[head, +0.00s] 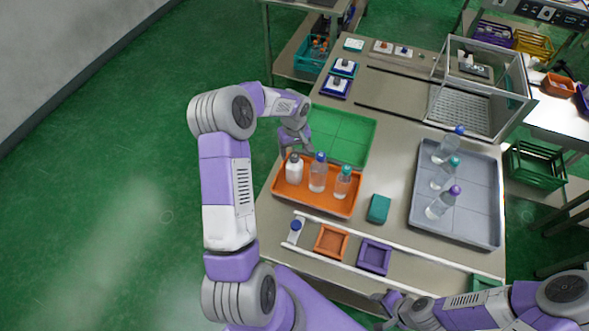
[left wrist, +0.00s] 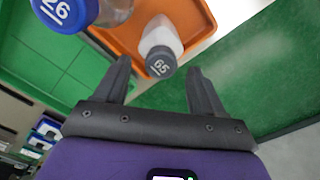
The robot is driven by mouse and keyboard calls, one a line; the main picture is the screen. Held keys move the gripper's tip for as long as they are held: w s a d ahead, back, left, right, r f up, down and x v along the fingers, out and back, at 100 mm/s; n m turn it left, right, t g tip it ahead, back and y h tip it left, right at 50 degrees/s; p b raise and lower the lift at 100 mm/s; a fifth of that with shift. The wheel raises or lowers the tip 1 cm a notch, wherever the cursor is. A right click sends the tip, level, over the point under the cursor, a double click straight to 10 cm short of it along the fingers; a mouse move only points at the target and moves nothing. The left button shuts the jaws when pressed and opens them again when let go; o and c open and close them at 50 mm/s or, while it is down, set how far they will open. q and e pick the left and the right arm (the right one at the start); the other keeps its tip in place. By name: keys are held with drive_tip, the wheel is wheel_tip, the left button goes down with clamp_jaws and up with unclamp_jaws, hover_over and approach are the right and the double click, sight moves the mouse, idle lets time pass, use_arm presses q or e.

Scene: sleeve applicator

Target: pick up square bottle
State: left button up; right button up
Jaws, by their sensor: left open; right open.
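An orange tray (head: 317,204) holds three bottles: a white one with a grey cap (head: 294,169), a clear one with a blue cap (head: 318,173) and a clear one with a teal cap (head: 342,183). I cannot tell for sure which is the square bottle. My left gripper (head: 297,150) is open and empty, just behind the white bottle. In the left wrist view the white bottle (left wrist: 159,38), its cap marked 65, shows ahead between the open fingers (left wrist: 158,70); the blue cap marked 26 (left wrist: 65,12) is beside it. My right gripper (head: 383,307) is open near the front edge.
A green tray (head: 345,133) lies behind the orange one. A grey tray (head: 470,215) at the right holds three capped bottles. A teal box (head: 379,208), an orange square tray (head: 331,242) and a purple one (head: 374,257) stand in front. A clear-walled enclosure (head: 478,90) stands at the back right.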

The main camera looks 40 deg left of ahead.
sight(294, 168)
use_arm(q)
drive_tip(key=shift+f, duration=1.45)
clamp_jaws()
